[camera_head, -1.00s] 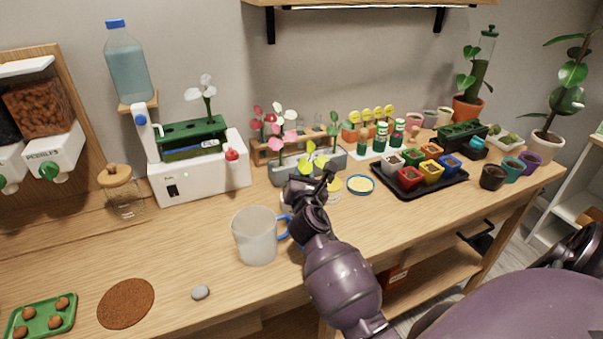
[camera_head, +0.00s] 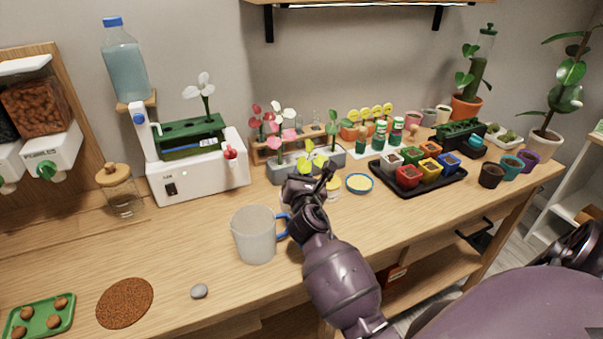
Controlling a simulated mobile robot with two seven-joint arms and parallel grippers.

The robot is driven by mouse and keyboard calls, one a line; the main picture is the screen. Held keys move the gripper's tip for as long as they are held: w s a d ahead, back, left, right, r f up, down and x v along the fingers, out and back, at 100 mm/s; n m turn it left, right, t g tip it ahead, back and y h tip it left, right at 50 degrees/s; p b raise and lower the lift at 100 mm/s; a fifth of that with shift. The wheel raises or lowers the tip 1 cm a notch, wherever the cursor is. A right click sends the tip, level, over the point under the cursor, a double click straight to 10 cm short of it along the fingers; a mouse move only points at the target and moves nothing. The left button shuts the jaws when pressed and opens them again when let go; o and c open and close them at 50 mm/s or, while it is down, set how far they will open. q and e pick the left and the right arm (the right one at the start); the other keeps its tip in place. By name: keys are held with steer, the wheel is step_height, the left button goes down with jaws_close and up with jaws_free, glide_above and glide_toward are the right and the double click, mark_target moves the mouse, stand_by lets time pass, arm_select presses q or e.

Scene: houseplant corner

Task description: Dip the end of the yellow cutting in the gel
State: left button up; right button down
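The yellow cutting (camera_head: 318,160) shows its yellow leaves just above and behind my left gripper (camera_head: 318,182), in front of the grey planters. Its stem and lower end are hidden by the gripper. The fingers overlap the leaves in this view, and I cannot tell whether they are closed on the stem. A small jar with a yellow band (camera_head: 333,187) stands just right of the gripper, partly hidden. I cannot tell whether it holds the gel. My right gripper is not clearly in view.
A clear mug (camera_head: 255,236) with a blue handle stands close left of my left arm. A blue-rimmed dish (camera_head: 359,184) and a black tray (camera_head: 425,187) of coloured pots lie to the right. A grey stone (camera_head: 199,291) lies in front.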

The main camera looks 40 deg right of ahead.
arm_select(q)
steer(key=shift+s+f, duration=0.2)
steer(key=shift+s, duration=0.05)
arm_select(e)
steer(key=shift+f, duration=0.1)
arm_select(q)
steer(key=shift+w+b, duration=0.3)
steer(key=shift+w, duration=0.15)
arm_select(e)
steer(key=shift+f, duration=0.35)
arm_select(q)
steer(key=shift+s+f, duration=0.1)
steer(key=shift+f, duration=0.1)
arm_select(e)
steer(key=shift+f, duration=0.15)
arm_select(q)
steer(key=shift+s+f, duration=0.25)
steer(key=shift+s, duration=0.25)
steer(key=shift+w+r, duration=0.1)
steer(key=shift+w+r, duration=0.35)
steer(key=shift+w, duration=0.15)
arm_select(e)
steer(key=shift+f, duration=0.1)
arm_select(q)
steer(key=shift+s+f, duration=0.1)
steer(key=shift+s, duration=0.1)
